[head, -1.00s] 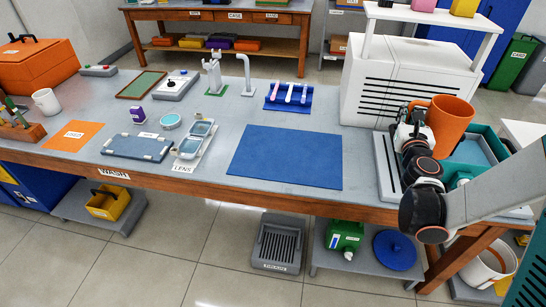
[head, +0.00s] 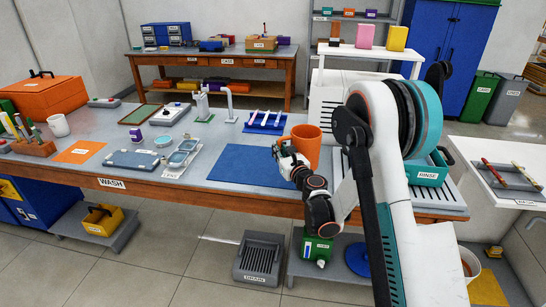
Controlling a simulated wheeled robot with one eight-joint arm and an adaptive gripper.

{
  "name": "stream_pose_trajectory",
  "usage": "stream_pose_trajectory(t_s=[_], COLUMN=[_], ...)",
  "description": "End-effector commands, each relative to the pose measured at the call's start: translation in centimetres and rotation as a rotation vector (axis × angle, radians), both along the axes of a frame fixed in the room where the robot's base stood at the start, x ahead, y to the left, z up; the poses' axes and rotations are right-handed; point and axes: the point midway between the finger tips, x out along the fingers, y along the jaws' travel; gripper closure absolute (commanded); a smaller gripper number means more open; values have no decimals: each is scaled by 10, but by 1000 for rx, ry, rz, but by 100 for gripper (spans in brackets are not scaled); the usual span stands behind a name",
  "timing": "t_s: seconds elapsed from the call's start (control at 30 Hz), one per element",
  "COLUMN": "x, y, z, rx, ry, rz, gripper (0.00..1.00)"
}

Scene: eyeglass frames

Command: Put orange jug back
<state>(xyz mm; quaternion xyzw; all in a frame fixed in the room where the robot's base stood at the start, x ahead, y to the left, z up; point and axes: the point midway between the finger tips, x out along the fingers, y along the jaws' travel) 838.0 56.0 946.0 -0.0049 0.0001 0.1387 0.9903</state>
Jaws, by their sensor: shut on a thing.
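The orange jug (head: 308,142) is upright in my gripper (head: 289,157), near the right edge of the blue mat in the head view. My gripper is shut on the jug at its left side; the handle is mostly hidden by the fingers. Whether the jug's bottom touches the table or is held above it I cannot tell. A pink container (head: 371,37) and a yellow container (head: 398,38) stand on the white shelf (head: 375,53) at the back right.
The blue mat (head: 238,166) lies left of the jug. A teal rinse tub (head: 428,171) stands right of my arm, which hides part of the white cabinet (head: 326,95). Glasses trays (head: 133,159) lie further left.

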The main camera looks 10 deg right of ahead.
Motion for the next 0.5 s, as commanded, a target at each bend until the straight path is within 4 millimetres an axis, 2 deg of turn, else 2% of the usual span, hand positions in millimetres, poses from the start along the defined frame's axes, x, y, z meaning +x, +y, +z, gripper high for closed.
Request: stream_pose_trajectory(t_s=[0.1, 0.2, 0.5], x=[18, 25, 30], y=[10, 16, 20], z=[-22, -34, -42], rx=[0, -1, -1], ry=[2, 3, 4], rz=[57, 90, 114], gripper=[100, 100, 100])
